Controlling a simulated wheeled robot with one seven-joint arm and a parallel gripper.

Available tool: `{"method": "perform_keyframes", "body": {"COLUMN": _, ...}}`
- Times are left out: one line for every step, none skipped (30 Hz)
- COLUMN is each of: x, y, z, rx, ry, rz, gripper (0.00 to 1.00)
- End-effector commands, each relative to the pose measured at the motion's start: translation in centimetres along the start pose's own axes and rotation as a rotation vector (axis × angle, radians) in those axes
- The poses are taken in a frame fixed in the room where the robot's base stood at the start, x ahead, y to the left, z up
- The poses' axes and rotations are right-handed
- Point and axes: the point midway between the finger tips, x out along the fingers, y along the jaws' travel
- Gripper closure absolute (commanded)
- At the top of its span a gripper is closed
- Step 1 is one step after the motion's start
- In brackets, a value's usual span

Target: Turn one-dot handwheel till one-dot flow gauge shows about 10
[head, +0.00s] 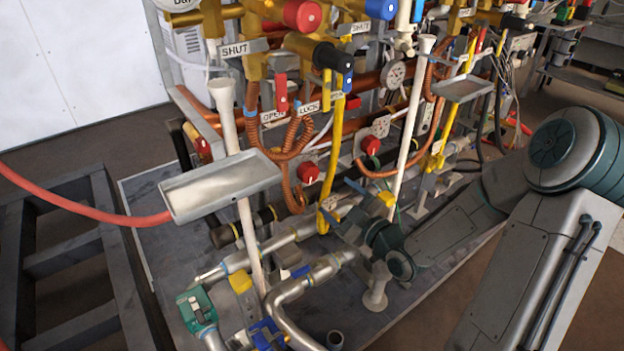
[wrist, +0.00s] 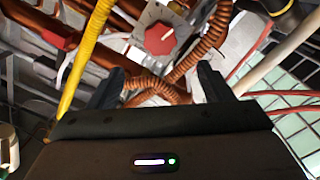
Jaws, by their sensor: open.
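My gripper (wrist: 160,85) is open and empty, its two dark fingers spread apart. In the head view my gripper (head: 337,201) is low in front of the pipework. In the wrist view a red knob (wrist: 160,39) on a grey marked plate lies ahead, beyond the fingertips and apart from them. The head view shows two similar red knobs, one at left (head: 308,173) and one at right (head: 371,145); I cannot tell which matches. A round white gauge (head: 395,73) sits higher up; its reading is too small. No one-dot mark is legible on any knob or gauge.
A yellow pipe (wrist: 86,52) and coiled copper tubes (wrist: 203,40) lie close around the fingers. A grey tray (head: 220,186) on a white post stands at left. Silver pipes (head: 290,310) run low in front. Open floor (head: 75,275) shows between dark frame bars at left.

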Motion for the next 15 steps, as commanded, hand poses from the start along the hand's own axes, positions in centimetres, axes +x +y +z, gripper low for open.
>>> {"method": "perform_keyframes", "body": {"x": 1.1, "y": -0.1, "z": 0.0, "rx": 0.0, "ry": 0.004, "rz": -0.001, "gripper": 0.27}}
{"method": "perform_keyframes", "body": {"x": 1.7, "y": -0.2, "z": 0.1, "rx": 0.0, "ry": 0.003, "rz": -0.002, "gripper": 0.27}}
{"method": "perform_keyframes", "body": {"x": 2.6, "y": -0.1, "z": 0.1, "rx": -0.001, "ry": 0.004, "rz": -0.001, "gripper": 0.27}}
{"method": "perform_keyframes", "body": {"x": 3.3, "y": -0.2, "z": 0.0, "rx": 0.0, "ry": 0.003, "rz": -0.002, "gripper": 0.27}}
{"method": "perform_keyframes", "body": {"x": 4.0, "y": -0.2, "z": 0.1, "rx": 0.0, "ry": 0.004, "rz": -0.001, "gripper": 0.27}}
{"method": "perform_keyframes", "body": {"x": 4.8, "y": -0.1, "z": 0.1, "rx": 0.0, "ry": 0.002, "rz": -0.001, "gripper": 0.27}}
{"method": "perform_keyframes", "body": {"x": 5.5, "y": -0.2, "z": 0.1, "rx": 0.0, "ry": 0.003, "rz": -0.001, "gripper": 0.27}}
{"method": "perform_keyframes", "body": {"x": 6.1, "y": -0.2, "z": 0.0, "rx": 0.001, "ry": 0.003, "rz": -0.001, "gripper": 0.27}}
{"method": "perform_keyframes", "body": {"x": 6.9, "y": -0.2, "z": 0.1, "rx": 0.001, "ry": 0.001, "rz": -0.001, "gripper": 0.27}}
{"method": "perform_keyframes", "body": {"x": 7.5, "y": -0.1, "z": 0.1, "rx": 0.001, "ry": 0.002, "rz": 0.0, "gripper": 0.27}}
{"method": "perform_keyframes", "body": {"x": 8.0, "y": -0.2, "z": 0.1, "rx": 0.001, "ry": 0.001, "rz": -0.001, "gripper": 0.27}}
{"method": "perform_keyframes", "body": {"x": 8.7, "y": -0.1, "z": 0.1, "rx": 0.001, "ry": 0.001, "rz": -0.001, "gripper": 0.27}}
{"method": "perform_keyframes", "body": {"x": 9.1, "y": -0.1, "z": 0.1, "rx": 0.001, "ry": 0.001, "rz": -0.001, "gripper": 0.27}}
{"method": "perform_keyframes", "body": {"x": 9.5, "y": -0.1, "z": 0.1, "rx": 0.001, "ry": 0.0, "rz": -0.001, "gripper": 0.27}}
{"method": "perform_keyframes", "body": {"x": 10.0, "y": -0.1, "z": 0.1, "rx": 0.0, "ry": 0.0, "rz": -0.001, "gripper": 0.27}}
